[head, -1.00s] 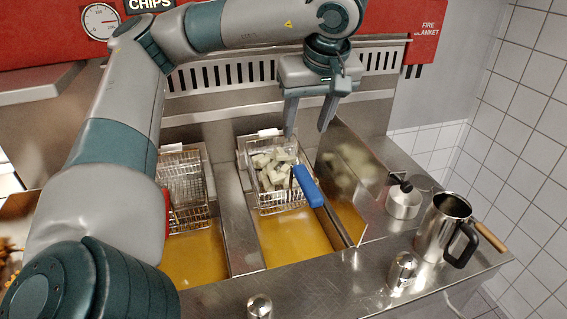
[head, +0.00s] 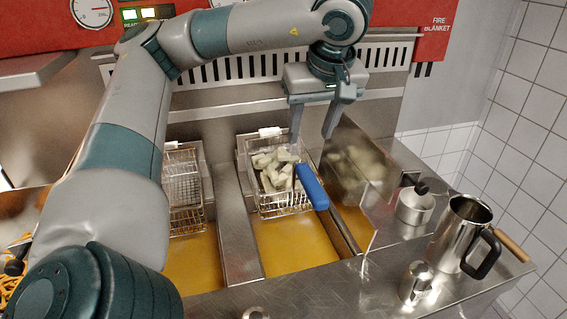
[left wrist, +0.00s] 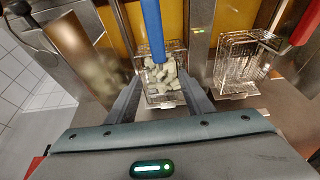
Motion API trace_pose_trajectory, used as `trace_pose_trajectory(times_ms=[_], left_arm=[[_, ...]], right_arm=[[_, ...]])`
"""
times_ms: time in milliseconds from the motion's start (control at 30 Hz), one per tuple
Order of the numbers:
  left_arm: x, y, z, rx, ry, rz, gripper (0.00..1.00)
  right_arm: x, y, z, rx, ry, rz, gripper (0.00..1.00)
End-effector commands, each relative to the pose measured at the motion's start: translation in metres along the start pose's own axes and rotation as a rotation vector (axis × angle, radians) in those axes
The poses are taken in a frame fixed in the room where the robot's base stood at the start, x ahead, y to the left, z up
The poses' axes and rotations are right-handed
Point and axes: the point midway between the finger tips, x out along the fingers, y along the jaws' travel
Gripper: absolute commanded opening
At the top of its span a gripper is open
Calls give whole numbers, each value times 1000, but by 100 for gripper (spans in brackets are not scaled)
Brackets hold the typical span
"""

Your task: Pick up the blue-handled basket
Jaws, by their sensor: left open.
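The blue-handled basket (head: 282,202) is a wire fryer basket with pale chunks of food in it, sitting over the right-hand oil vat. Its blue handle (head: 311,187) points toward the front right. My left gripper (head: 311,141) is open and empty, above the back part of the basket, with its fingers pointing down. In the left wrist view the basket (left wrist: 162,98) shows between the two open fingers (left wrist: 160,100), with the blue handle (left wrist: 152,28) running to the top edge. I cannot tell whether a finger touches the basket. My right gripper is not in view.
A second, empty wire basket (head: 183,190) hangs over the left vat; its red handle (left wrist: 307,25) shows in the wrist view. An upright metal panel (head: 350,185) stands right of the blue-handled basket. A steel jug (head: 455,236), a lidded pot (head: 415,206) and a shaker (head: 416,281) stand at the right.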

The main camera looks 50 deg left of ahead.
Motion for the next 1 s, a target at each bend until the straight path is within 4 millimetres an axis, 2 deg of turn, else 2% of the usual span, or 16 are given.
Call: trace_pose_trajectory(times_ms=[267,667,1000], left_arm=[[14,0,1,0,-2,-2,47],[55,-1,1,0,-2,-3,47],[88,0,2,1,-3,-3,47]], right_arm=[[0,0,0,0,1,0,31],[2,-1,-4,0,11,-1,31],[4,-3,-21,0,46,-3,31]])
